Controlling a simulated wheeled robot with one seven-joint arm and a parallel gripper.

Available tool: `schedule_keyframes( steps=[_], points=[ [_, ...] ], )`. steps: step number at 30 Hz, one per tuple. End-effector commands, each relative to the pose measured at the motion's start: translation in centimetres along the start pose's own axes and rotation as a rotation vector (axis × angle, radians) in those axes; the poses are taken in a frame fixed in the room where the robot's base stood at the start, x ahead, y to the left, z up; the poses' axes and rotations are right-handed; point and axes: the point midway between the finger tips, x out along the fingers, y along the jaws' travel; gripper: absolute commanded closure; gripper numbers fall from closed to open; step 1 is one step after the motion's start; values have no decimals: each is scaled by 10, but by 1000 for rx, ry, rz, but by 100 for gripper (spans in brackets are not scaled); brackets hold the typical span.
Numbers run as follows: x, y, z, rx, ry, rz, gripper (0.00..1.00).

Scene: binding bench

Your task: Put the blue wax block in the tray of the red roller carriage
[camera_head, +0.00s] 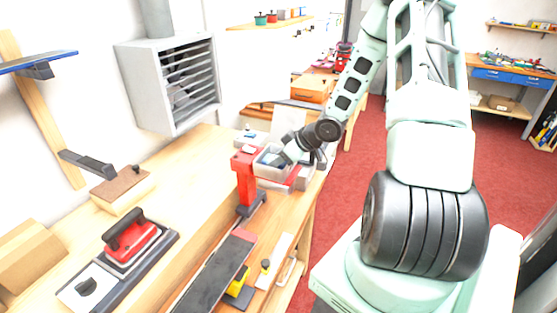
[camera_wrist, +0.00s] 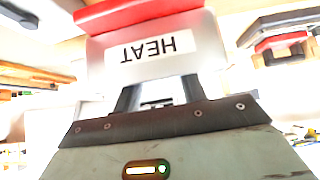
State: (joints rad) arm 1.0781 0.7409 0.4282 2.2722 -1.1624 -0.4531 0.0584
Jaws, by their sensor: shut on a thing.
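My gripper (camera_head: 284,157) reaches down at the bench's right edge, over a pale grey open box (camera_head: 263,170). Its two dark fingers also show in the wrist view (camera_wrist: 157,95). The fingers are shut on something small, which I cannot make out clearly. No blue wax block can be told for certain in either view. A red upright piece (camera_head: 245,175) stands just left of the box on a dark foot. I cannot tell whether it is the red roller carriage, and no tray on it is clear. In the wrist view a grey panel marked HEAT (camera_wrist: 155,50), red along its top, lies beyond the fingers.
A red block with a black handle (camera_head: 131,240) sits on a plate at the bench's left. A long dark strip (camera_head: 215,273) and small yellow pieces (camera_head: 238,293) lie in front. A grey louvred box (camera_head: 175,80) hangs on the wall. The middle bench (camera_head: 180,190) is clear.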

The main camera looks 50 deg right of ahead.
Motion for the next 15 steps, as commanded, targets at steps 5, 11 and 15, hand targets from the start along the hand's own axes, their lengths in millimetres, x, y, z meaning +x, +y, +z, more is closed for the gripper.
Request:
schedule_keyframes(
  steps=[5, 11, 15],
  points=[
    [0, 0, 0, 0, 1, 1, 86],
    [2, 0, 2, 0, 0, 0, 53],
    [2, 0, 2, 0, 0, 0, 37]
  ],
)
